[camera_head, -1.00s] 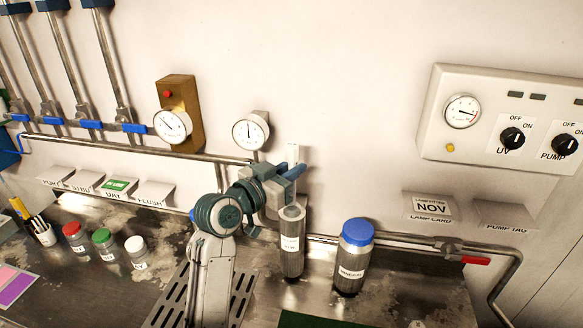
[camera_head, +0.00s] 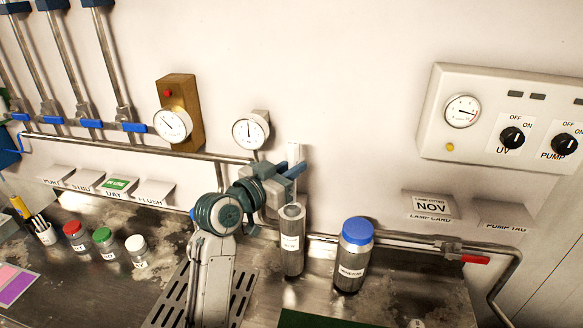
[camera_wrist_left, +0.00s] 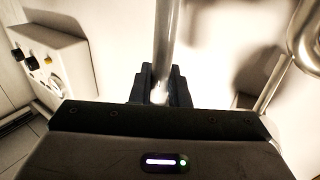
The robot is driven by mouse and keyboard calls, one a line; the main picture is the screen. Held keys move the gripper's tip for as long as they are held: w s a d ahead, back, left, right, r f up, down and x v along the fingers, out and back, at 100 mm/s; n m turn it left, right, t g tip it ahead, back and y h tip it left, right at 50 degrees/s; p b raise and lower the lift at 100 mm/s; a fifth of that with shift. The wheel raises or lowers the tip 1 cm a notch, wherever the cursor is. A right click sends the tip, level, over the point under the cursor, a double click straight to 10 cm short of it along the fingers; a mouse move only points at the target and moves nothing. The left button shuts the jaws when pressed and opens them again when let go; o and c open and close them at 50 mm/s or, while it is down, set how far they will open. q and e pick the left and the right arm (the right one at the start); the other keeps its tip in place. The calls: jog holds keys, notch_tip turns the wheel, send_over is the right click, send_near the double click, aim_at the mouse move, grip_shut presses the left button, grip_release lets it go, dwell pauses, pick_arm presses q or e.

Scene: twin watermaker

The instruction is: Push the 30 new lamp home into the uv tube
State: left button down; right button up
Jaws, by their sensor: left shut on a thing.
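My left gripper (camera_head: 290,176) is shut on the new lamp (camera_head: 294,153), a thin pale rod whose upper end shows just above the fingers in the head view. The uv tube (camera_head: 292,255), an upright metal cylinder with a white label and a round top opening, stands on the bench just below the gripper. In the left wrist view, a shiny round rod or tube runs up from between the fingers (camera_wrist_left: 160,88). My right gripper is not in view.
A blue-capped canister (camera_head: 352,255) stands close right of the tube. A slotted drain (camera_head: 190,290) lies left of it. A pipe with a red-handled valve (camera_head: 470,260) runs along the wall behind. Small jars (camera_head: 104,240) stand to the left.

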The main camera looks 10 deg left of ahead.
aim_at(291, 204)
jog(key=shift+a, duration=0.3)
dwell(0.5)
pick_arm(q)
jog(key=shift+f+b, duration=0.8)
jog(key=shift+f, duration=0.3)
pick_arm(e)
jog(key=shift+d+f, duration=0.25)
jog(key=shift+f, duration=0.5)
pick_arm(q)
jog(key=shift+f+b, duration=1.05)
jog(key=shift+f, duration=0.3)
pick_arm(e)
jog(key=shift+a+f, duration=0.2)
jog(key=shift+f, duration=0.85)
pick_arm(q)
jog(key=shift+f+b, duration=1.05)
jog(key=shift+f, duration=0.3)
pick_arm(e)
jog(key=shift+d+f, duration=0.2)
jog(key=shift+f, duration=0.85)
pick_arm(q)
jog(key=shift+f+b, duration=0.95)
jog(key=shift+f, duration=0.3)
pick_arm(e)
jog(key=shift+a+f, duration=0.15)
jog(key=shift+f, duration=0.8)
pick_arm(q)
jog(key=c, duration=1.3)
grip_release()
jog(key=shift+s, duration=0.1)
